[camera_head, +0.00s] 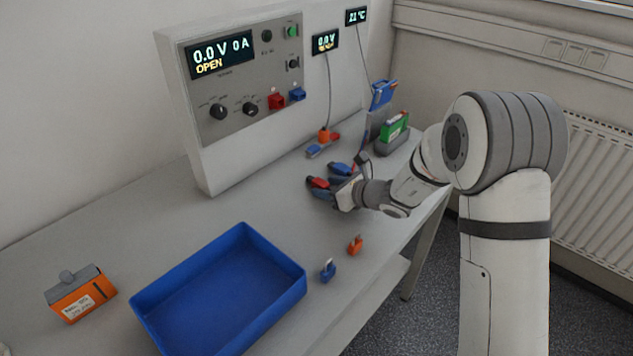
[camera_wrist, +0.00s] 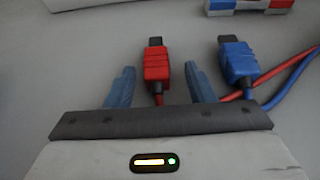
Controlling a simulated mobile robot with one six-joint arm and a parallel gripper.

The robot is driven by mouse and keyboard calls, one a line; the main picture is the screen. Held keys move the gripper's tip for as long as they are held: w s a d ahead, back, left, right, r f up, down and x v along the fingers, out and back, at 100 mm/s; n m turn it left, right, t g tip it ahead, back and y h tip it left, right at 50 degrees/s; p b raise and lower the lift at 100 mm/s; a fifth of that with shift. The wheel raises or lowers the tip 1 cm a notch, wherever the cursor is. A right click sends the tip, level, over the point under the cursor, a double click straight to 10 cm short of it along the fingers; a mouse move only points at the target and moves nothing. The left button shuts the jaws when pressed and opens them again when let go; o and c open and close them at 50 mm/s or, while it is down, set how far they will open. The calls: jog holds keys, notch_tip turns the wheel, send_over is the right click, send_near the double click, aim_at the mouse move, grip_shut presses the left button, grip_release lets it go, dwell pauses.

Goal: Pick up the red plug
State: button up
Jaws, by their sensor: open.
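The red plug (camera_wrist: 157,66) lies on the table in the wrist view, its dark tip pointing away from me and its red cable running back. It also shows in the head view (camera_head: 318,183) beside my gripper. My gripper (camera_wrist: 162,75) is open, with one blue finger on each side of the red plug. I see gaps between the plug and both fingers. The blue plug (camera_wrist: 238,60) lies to the right, outside the right finger; in the head view (camera_head: 340,168) it lies just behind the red plug.
Red and blue cables (camera_wrist: 285,80) run right of my gripper. A red and blue connector block (camera_head: 323,145) lies farther back. The cycler (camera_head: 240,100) stands at the back left. A blue tray (camera_head: 300,285), an orange clip (camera_head: 355,245) and a blue clip (camera_head: 328,270) are nearer the front.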

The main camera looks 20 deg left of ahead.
jog(key=shift+c, duration=0.6)
jog(key=c, duration=0.9)
notch_tip(320, 180, up, 10)
jog(key=shift+r+p, duration=0.1)
jog(key=shift+p, duration=0.2)
notch_tip(320, 180, up, 7)
jog(key=p, duration=0.9)
send_over(323, 180)
jog(key=w+a+p, duration=0.3)
jog(key=a+p, duration=0.1)
jog(key=a, duration=0.2)
jog(key=shift+r, duration=0.4)
